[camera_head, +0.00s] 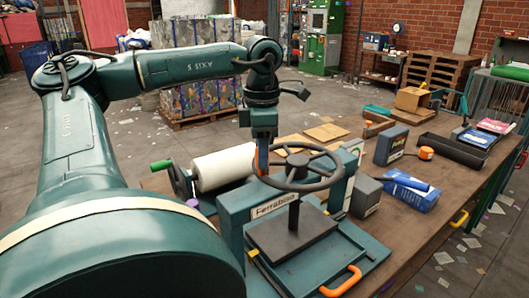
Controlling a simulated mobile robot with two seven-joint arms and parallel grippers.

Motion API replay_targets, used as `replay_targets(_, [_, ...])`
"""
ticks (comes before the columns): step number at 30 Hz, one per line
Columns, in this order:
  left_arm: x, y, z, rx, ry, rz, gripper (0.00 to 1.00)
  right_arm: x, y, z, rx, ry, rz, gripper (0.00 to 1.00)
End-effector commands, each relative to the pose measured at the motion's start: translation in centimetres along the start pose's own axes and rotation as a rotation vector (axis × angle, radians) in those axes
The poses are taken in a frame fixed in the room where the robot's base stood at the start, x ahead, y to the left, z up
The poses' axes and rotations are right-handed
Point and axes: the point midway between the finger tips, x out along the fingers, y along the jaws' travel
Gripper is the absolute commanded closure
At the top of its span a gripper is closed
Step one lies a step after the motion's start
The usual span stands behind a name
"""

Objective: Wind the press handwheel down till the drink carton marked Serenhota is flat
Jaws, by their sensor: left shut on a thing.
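The press (236,222) is a teal frame with a label that seems to read "Ferrabilis", standing at the near end of the workbench. Its dark spoked handwheel (297,164) sits on top, above a screw (293,214) and a flat dark plate (318,226). My left gripper (261,165) comes down from above onto the left part of the handwheel's rim and is shut on it. The fingertips are small and partly hidden. I cannot make out a carton marked Serenhota; anything under the plate is hidden. My right gripper is not in view.
Right of the press are a grey box (366,198), a crumpled blue pack (410,190) and a dark box (391,145). A white roll (223,168) lies behind the press. An orange handle (341,282) is at its front. Bare brown bench (440,178) lies farther right.

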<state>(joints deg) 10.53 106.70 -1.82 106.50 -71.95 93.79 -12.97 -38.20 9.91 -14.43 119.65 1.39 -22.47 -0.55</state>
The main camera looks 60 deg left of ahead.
Motion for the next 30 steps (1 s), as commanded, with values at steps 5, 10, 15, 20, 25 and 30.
replay_targets(5, [0.02,0.2,-0.14,0.015,0.004,0.004,1.0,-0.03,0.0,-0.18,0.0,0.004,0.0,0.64])
replay_targets(10, [0.01,0.22,-0.13,0.016,0.004,0.005,1.0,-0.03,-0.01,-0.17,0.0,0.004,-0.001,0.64])
replay_targets(15, [-0.01,0.22,-0.12,0.014,0.003,0.005,0.72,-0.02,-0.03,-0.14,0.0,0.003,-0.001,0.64])
replay_targets(20, [-0.02,0.19,-0.08,0.014,0.001,0.004,0.59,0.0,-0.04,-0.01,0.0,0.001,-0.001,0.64])
replay_targets(25, [-0.02,0.17,-0.06,0.014,0.0,0.003,0.51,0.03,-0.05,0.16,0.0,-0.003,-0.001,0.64])
replay_targets(30, [-0.13,0.17,-0.05,0.014,-0.001,0.003,0.51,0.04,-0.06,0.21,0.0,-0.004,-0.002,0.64])
